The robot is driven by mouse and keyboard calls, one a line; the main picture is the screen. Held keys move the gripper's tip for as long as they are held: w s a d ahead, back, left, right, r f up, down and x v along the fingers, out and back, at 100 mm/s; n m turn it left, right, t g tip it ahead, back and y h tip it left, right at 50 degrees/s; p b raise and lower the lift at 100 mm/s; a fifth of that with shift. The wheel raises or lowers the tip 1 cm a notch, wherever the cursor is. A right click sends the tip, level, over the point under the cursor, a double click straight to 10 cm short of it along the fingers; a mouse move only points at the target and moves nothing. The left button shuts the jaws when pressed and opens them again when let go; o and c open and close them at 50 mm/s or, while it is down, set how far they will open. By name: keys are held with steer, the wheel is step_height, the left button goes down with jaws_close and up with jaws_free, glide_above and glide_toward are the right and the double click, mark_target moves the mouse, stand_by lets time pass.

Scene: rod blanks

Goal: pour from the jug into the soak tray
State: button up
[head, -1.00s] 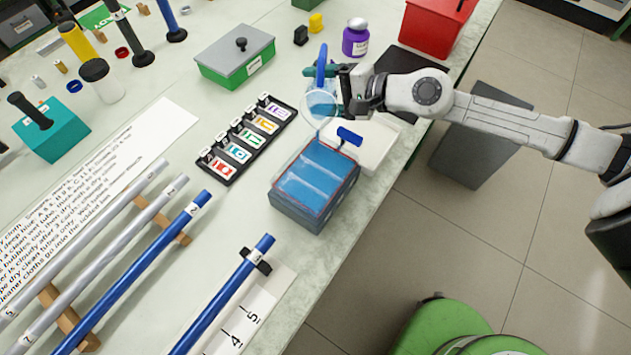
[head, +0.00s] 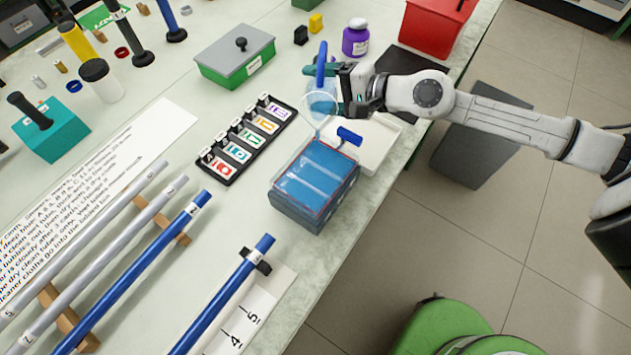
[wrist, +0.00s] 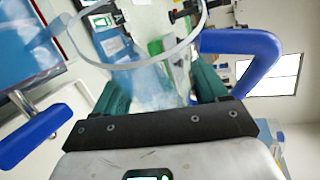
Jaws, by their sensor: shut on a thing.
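My gripper (head: 338,80) is shut on the clear jug (head: 321,100), which has a blue handle and holds pale blue liquid. The jug is tilted, with its round rim towards the soak tray. In the wrist view, the jug (wrist: 160,80) sits between my green fingertips (wrist: 160,92). The soak tray (head: 301,212) stands just below and in front of the jug in the head view, with blue liquid and pale strips inside.
A white shallow tray (head: 375,150) lies right behind the soak tray. A black rack of coloured labels (head: 236,150) stands to the left. Blue rods (head: 222,300) lie in front. The bench edge is close on the right.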

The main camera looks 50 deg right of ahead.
steer(key=shift+r+n, duration=0.3)
stand_by(0.9)
step_height(320, 180, down, 2)
steer(key=shift+w+d+f+m+g+y+b, duration=0.15)
steer(key=shift+m+g+y+b, duration=0.3)
steer(key=shift+m, duration=0.55)
steer(key=shift+r+m+p, duration=0.4)
steer(key=shift+r+p, duration=0.05)
steer(key=shift+p, duration=0.2)
steer(key=shift+r+m+g+y, duration=0.1)
steer(key=shift+m+g+y, duration=0.15)
steer(key=shift+m+y, duration=0.1)
steer(key=shift+m, duration=0.25)
steer(key=shift+p, duration=0.35)
